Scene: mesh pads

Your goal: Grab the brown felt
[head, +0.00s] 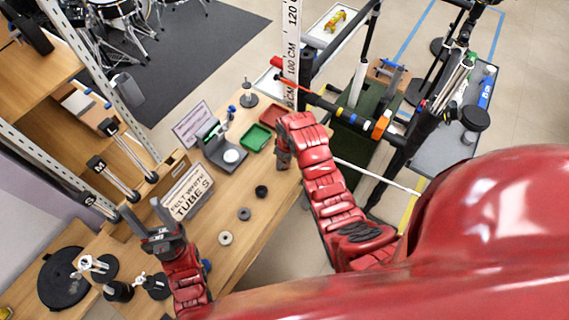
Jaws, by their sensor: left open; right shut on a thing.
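Three round felt washers lie in a row on the wooden table: a cream one (225,238), a grey one (243,213) and a black one (261,191). I cannot make out a brown felt lying on the table. My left gripper (148,213) is open and empty, left of the washers and near the lettered sign.
A sign (188,191) reading "FELT WASH... TUBE S" stands left of the washers. Stands with black parts (118,290) crowd the near left. The table around the washers is clear.

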